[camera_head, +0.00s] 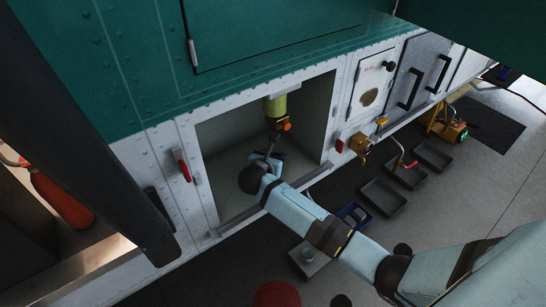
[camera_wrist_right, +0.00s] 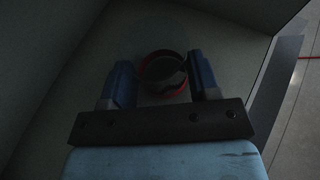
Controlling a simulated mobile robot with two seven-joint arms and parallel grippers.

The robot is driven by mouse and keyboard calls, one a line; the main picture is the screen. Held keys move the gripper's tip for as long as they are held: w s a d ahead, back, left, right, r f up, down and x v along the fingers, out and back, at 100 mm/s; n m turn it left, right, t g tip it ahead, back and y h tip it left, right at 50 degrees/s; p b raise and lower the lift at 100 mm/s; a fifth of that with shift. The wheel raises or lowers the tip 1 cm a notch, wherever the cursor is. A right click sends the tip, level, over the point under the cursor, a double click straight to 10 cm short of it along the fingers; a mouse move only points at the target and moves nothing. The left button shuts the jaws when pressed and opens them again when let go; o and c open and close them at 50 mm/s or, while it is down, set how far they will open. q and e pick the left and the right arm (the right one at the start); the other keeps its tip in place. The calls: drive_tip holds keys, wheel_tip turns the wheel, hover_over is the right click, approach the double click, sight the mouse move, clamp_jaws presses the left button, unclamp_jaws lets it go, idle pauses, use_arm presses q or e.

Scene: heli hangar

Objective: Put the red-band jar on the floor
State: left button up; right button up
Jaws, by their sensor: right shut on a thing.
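My right gripper (camera_head: 268,158) reaches into an open compartment in the side of the helicopter. In the right wrist view, its two blue fingers (camera_wrist_right: 163,82) are closed on either side of the red-band jar (camera_wrist_right: 163,66). The jar looks clear and dim, with a red ring around it; its outline beyond the band is hard to make out. In the head view I cannot clearly pick out the jar at the gripper. The dark floor (camera_head: 225,272) lies below and outside the compartment. My left gripper is not in view.
A yellow-green cylinder (camera_head: 277,106) with an orange end hangs inside the compartment (camera_head: 225,130). Grey trays (camera_head: 383,196), a blue tray (camera_head: 353,213) and a small tray with a clear item (camera_head: 308,256) lie on the floor. A red extinguisher (camera_head: 62,197) stands at left.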

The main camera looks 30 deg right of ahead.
drive_tip(key=o, duration=1)
